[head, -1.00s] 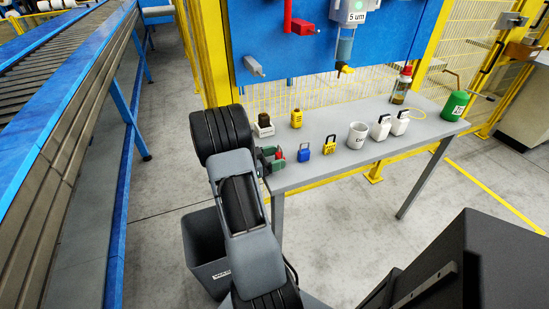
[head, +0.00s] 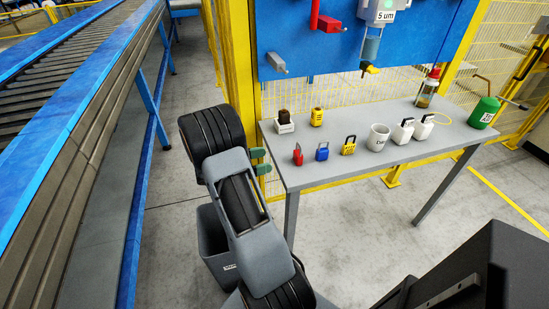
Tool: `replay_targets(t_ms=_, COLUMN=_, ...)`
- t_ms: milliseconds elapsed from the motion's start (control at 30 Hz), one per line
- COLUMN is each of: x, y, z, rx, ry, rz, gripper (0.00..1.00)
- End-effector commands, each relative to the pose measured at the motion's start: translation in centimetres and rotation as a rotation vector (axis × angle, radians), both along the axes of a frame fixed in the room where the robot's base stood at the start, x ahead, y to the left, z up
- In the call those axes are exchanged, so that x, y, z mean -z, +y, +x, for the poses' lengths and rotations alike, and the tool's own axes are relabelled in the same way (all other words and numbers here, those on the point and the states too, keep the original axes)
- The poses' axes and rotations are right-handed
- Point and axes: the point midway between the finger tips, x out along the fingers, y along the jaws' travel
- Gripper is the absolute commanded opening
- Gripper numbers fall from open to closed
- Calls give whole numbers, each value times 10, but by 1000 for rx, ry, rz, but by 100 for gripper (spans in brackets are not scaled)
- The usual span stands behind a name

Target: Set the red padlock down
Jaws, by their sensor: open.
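The red padlock (head: 298,157) stands upright on the grey table (head: 345,165) near its left front corner, just left of a blue padlock (head: 322,152). My gripper (head: 261,161) is to the left of the red padlock, beyond the table's left edge and apart from the padlock. Its green fingers are open with nothing between them. My own arm hides most of the gripper's body.
A yellow padlock (head: 349,146), a mug (head: 378,137) and two white padlocks (head: 403,131) continue the row rightward. A white box with a brown top (head: 284,123) and a yellow item (head: 317,116) stand behind. A bin (head: 214,243) sits below my arm; a conveyor (head: 95,120) runs at left.

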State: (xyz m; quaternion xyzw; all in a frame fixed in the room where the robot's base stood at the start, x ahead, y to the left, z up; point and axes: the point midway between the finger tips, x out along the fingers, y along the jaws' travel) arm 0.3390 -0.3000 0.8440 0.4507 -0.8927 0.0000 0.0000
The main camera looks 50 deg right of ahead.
Motion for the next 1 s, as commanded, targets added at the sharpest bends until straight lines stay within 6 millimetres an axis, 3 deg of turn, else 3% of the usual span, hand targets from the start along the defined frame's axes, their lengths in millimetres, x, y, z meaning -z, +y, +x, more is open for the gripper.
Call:
replay_targets(t_ms=367, x=-4, y=9, z=17, rx=-63, ry=-40, rz=8, gripper=70)
replay_targets(t_ms=467, x=-12, y=5, z=42, rx=-237, ry=-141, rz=36, gripper=70)
replay_targets(t_ms=567, x=-29, y=11, z=87, rx=-530, ry=-282, rz=103, gripper=70)
replay_targets(t_ms=667, x=-52, y=43, z=140, rx=-893, ry=-398, rz=220, gripper=70)
replay_targets(t_ms=733, x=-67, y=81, z=168, rx=-1143, ry=-436, rz=331, gripper=70)
replay_targets(t_ms=800, x=-79, y=127, z=182, rx=-1375, ry=-428, rz=459, gripper=70)
replay_targets(t_ms=900, x=-89, y=196, z=178, rx=-1659, ry=-337, rz=666, gripper=70)
replay_targets(t_ms=1000, x=-87, y=253, z=147, rx=-1853, ry=-164, rz=878, gripper=70)
